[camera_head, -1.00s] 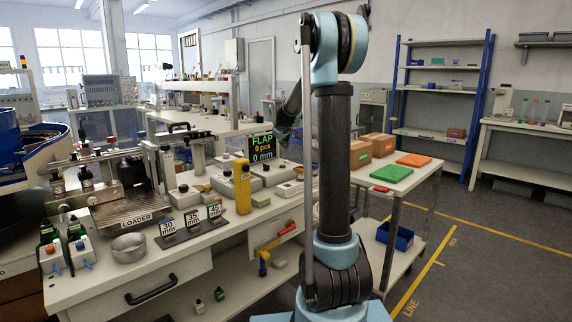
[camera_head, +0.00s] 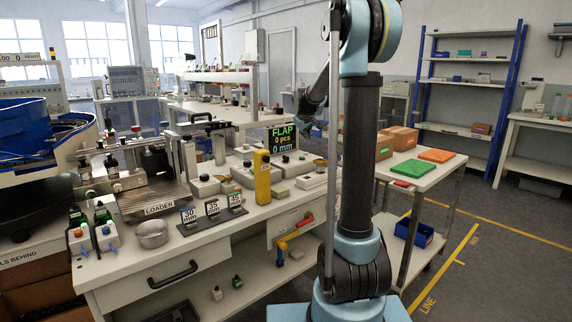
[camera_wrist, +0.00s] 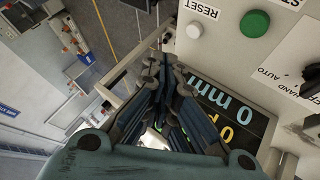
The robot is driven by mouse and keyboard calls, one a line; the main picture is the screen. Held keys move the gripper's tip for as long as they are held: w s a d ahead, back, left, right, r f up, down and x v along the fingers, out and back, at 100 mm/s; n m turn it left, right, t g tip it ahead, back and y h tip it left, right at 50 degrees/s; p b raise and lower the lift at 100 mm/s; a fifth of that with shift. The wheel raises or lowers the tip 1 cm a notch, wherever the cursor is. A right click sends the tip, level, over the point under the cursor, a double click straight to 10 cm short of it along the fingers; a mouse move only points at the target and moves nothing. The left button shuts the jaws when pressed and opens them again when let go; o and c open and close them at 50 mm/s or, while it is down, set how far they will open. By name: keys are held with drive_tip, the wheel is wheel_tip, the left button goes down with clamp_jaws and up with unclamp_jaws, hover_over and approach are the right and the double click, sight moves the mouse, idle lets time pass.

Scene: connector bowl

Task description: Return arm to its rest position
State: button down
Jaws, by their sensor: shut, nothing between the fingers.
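My arm stands at the right of centre in the head view, its forearm reaching down and left behind the column. My gripper (camera_head: 306,112) is a dark shape beyond the bench, just above and right of the FLAP display (camera_head: 283,138); its fingertips are hard to make out there. In the wrist view my gripper (camera_wrist: 165,62) has its dark fingers close together with nothing between them. A white control panel with a green button (camera_wrist: 254,23) and the display (camera_wrist: 232,112) lie close by the fingers on the right side of that view.
The bench holds a metal bowl (camera_head: 152,234), a yellow device (camera_head: 262,176) and a row of number signs (camera_head: 212,210). A side table with a green tray (camera_head: 415,168) and an orange tray (camera_head: 437,155) stands right of my arm. Open floor (camera_head: 500,262) lies at the right.

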drive_tip(key=s+d+f+m+g, duration=0.1)
drive_tip(key=s+f+m+g, duration=0.15)
drive_tip(key=s, duration=1.25)
drive_tip(key=s+d+f+m+g, duration=0.1)
drive_tip(key=s+f, duration=0.2)
drive_tip(key=s, duration=1.2)
drive_tip(key=s+f+g, duration=0.1)
drive_tip(key=s+f, duration=0.3)
drive_tip(key=s, duration=0.4)
drive_tip(key=s+a+f+m+g+y, duration=0.1)
drive_tip(key=s+f, duration=0.4)
drive_tip(key=s, duration=0.3)
drive_tip(key=s+f+m+g+y, duration=0.1)
drive_tip(key=s+f, duration=0.4)
drive_tip(key=s, duration=0.3)
drive_tip(key=shift+s+a, duration=0.15)
drive_tip(key=shift+s, duration=0.1)
drive_tip(key=shift+m, duration=0.25)
drive_tip(key=shift+w+f, duration=0.25)
drive_tip(key=shift+w, duration=0.2)
